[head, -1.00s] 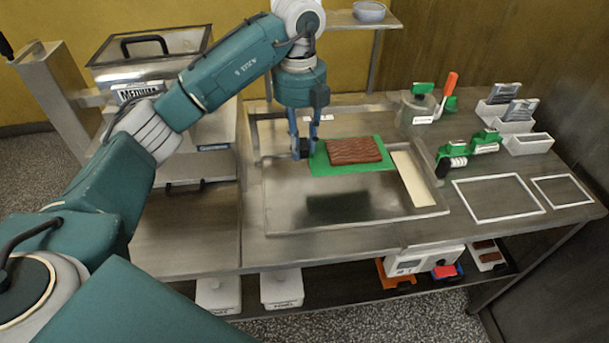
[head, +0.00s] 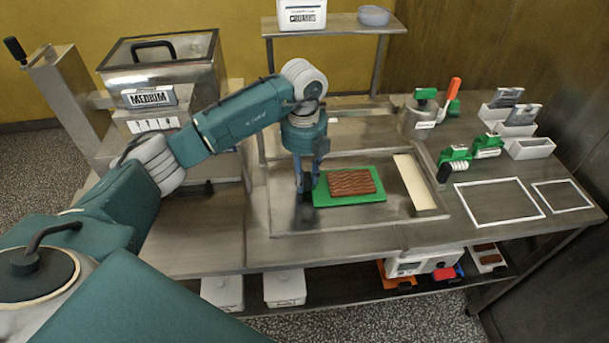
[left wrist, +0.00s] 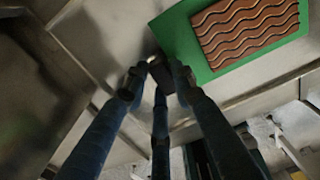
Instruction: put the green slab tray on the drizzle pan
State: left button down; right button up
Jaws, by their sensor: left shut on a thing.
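The green slab tray (head: 322,198) carries a brown slab (head: 351,182) with wavy ridges. It appears level, over the middle of the wide metal drizzle pan (head: 287,220), low and with little or no gap visible beneath; full contact cannot be told. My left gripper (head: 307,188) points down at the tray's left edge, shut on the tray's dark end piece. In the left wrist view, the fingers (left wrist: 157,77) close at the tray's corner, and the green tray (left wrist: 185,45) with its slab (left wrist: 250,28) extends to the upper right. My right gripper is not in view.
A pale strip (head: 414,182) lies along the pan's right side. Green-handled tools (head: 470,152) and grey bins (head: 520,130) stand farther right, beyond white outlined rectangles (head: 498,201). A lidded machine (head: 160,70) stands at left. A raised shelf (head: 340,24) is behind.

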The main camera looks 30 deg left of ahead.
pick_arm(q)
jog(key=c, duration=1.4)
grip_release()
jog(key=shift+f, duration=0.1)
jog(key=shift+r, duration=0.2)
jog(key=shift+w+r, duration=0.1)
jog(key=shift+r, duration=0.2)
notch_tip(320, 180, up, 11)
jog(key=b, duration=0.2)
jog(key=shift+r+b, duration=0.15)
jog(key=shift+b, duration=0.15)
